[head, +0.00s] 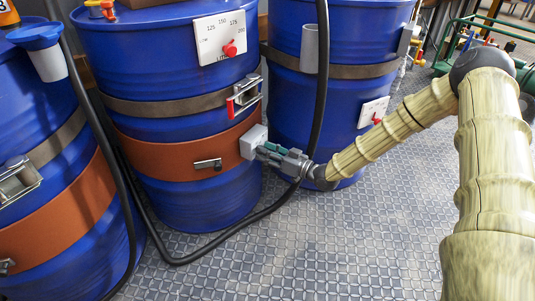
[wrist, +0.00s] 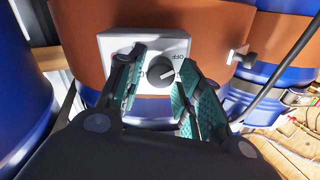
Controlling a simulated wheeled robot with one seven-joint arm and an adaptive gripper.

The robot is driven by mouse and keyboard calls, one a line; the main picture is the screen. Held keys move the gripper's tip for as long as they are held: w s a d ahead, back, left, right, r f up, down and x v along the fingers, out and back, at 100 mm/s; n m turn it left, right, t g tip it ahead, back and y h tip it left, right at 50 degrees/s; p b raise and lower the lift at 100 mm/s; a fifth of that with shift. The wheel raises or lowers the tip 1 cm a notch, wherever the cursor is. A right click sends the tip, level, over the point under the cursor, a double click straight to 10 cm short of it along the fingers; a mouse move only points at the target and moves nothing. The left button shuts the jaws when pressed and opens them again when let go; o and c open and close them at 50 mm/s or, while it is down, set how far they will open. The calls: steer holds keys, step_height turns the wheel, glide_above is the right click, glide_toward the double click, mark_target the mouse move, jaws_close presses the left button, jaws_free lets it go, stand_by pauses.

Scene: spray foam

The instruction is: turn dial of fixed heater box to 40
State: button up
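The heater box (head: 250,142) is a light grey box on the orange-brown band around the middle blue drum. In the wrist view, the heater box (wrist: 112,46) shows a round black dial (wrist: 158,79) with a white pointer mark. The mark slants toward the right, near upside-down "OFF" lettering. Other markings are partly hidden by the fingers; I cannot read 40. My gripper (wrist: 160,60) has its teal-padded fingers apart on either side of the dial, with a gap visible at the left. In the head view my gripper (head: 262,149) is at the box front and hides the dial.
Blue drums stand left (head: 35,95) and right (head: 348,100) of the middle drum (head: 165,65). A black hose (head: 321,85) hangs beside my gripper and loops over the floor. A metal latch (head: 244,95) sits above the box. The patterned floor (head: 330,240) in front is clear.

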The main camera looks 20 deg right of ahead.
steer(key=c, duration=0.7)
steer(key=shift+c, duration=0.2)
steer(key=shift+r+p, duration=0.1)
steer(key=shift+p, duration=0.2)
steer(key=shift+m+p, duration=0.9)
steer(key=shift+m, duration=0.7)
steer(key=shift+d, duration=0.1)
